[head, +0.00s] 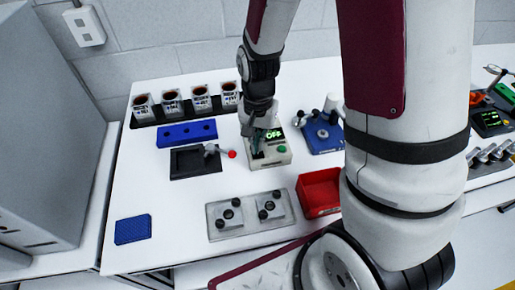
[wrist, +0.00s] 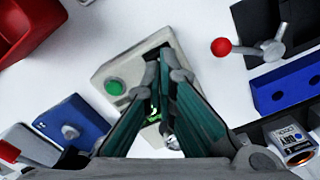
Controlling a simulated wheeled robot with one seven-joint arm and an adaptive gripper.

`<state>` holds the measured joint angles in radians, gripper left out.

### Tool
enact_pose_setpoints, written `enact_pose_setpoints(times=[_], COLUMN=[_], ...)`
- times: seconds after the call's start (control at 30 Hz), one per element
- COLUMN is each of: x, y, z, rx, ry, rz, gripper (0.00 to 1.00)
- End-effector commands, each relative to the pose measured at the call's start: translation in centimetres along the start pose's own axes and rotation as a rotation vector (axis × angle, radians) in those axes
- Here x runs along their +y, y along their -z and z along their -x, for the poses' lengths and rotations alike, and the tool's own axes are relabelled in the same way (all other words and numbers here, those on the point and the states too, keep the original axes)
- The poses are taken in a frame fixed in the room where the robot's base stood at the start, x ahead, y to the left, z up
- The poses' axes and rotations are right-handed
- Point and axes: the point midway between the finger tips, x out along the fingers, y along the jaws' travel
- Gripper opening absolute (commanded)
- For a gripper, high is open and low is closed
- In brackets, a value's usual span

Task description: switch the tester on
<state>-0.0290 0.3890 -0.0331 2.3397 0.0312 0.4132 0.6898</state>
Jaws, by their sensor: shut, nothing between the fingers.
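The tester (head: 272,160) is a beige box on the white table, with a lit green display (head: 274,134) that reads "OFF" and a round green button (head: 282,149). The tester also shows in the wrist view (wrist: 110,70), with its green button (wrist: 115,87) left of my fingers. My gripper (head: 257,153) points down at the tester's left part, beside the button. In the wrist view my gripper (wrist: 165,62) is shut and empty, its tips over a dark strip (wrist: 158,45) on the tester. The fingers hide part of this strip and the display. I cannot tell whether the tips touch.
A black tray (head: 185,165) with a red-knobbed lever (head: 232,154) stands left of the tester. A blue fixture (head: 322,135) stands to the right, a red bin (head: 318,195) in front right, and a grey plate with knobs (head: 240,228) in front. A blue block (head: 187,133) lies behind left.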

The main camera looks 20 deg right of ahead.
Motion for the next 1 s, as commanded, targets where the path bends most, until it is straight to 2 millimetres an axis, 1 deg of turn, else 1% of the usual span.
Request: enact_pose_setpoints(times=[0.37,1.0], x=[0.00,-0.01], y=[0.00,0.01], z=[-0.04,-0.93], rx=[0.000,-0.001], ry=[0.000,0.000], rz=[0.000,0.000], gripper=[0.00,0.00])
